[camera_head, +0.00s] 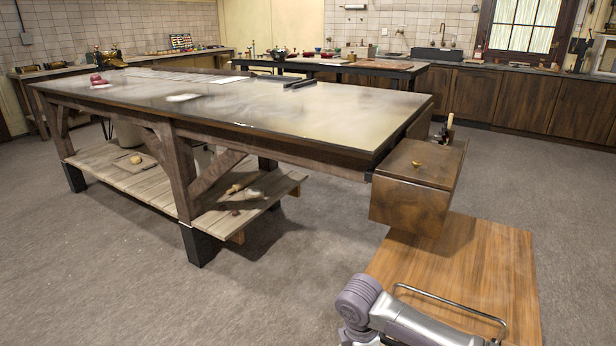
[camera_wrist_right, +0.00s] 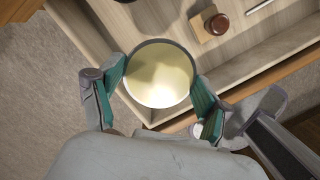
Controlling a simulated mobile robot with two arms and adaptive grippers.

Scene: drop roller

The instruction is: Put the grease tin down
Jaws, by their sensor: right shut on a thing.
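The grease tin (camera_wrist_right: 160,75) is round with a dark rim and pale cream contents, seen from above in the right wrist view. My right gripper (camera_wrist_right: 156,88) has its green finger pads on both sides of the tin and is shut on it. The tin is over the edge area of a pale wooden surface (camera_wrist_right: 120,35); I cannot tell whether it touches it. In the head view only my right arm shows, at the bottom right; its gripper and the tin are out of frame. My left gripper is in neither view.
A small wooden block with a dark red round piece (camera_wrist_right: 209,24) lies right of the tin. A metal rod (camera_wrist_right: 258,5) lies farther right. The head view shows a long workbench (camera_head: 300,110), a wooden box (camera_head: 410,190) and a wooden top with a metal handle (camera_head: 480,260).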

